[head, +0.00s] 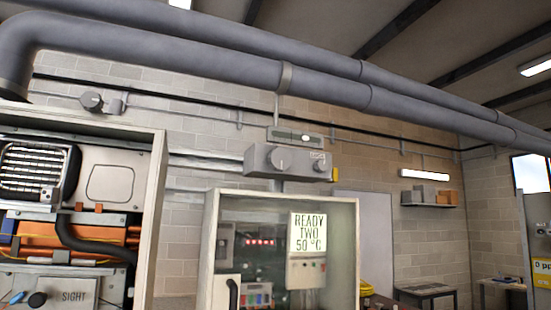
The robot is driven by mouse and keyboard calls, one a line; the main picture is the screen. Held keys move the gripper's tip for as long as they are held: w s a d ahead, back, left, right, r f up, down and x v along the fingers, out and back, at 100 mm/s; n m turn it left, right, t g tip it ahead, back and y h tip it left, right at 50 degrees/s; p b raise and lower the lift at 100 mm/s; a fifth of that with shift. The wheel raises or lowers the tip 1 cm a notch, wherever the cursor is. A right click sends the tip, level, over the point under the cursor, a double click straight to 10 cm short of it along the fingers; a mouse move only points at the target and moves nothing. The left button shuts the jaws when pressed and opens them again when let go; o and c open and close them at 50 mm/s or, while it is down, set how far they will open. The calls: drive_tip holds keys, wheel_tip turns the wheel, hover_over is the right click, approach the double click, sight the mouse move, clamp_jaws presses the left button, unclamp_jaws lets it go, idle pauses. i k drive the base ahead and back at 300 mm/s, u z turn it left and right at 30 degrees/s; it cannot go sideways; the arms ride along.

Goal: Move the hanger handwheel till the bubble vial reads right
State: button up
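A grey box (260,172) on the back wall, near the middle of the head view, carries a large round knob (280,158) and a smaller knob (320,164) at its right. I cannot tell whether either is the hanger handwheel. Just above it a narrow bar with a pale oval (305,138) looks like the bubble vial; the reading is too small to tell. Another round grey knob (92,101) sits on the wall at upper left. A hanger band (286,78) wraps the large grey pipe (190,55) above. My gripper is not in view.
An open heater cabinet (155,190) with hoses and a panel marked SIGHT (74,296) fills the lower left. A glass-fronted cabinet (209,255) shows a sign reading READY TWO 50 °C (308,232). A shelf (432,205), tables (425,292) and a door (372,230) lie beyond at right.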

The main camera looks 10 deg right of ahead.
sight(280, 160)
drive_tip(key=u, duration=0.05)
drive_tip(key=i, duration=0.9)
drive_tip(key=z, duration=0.05)
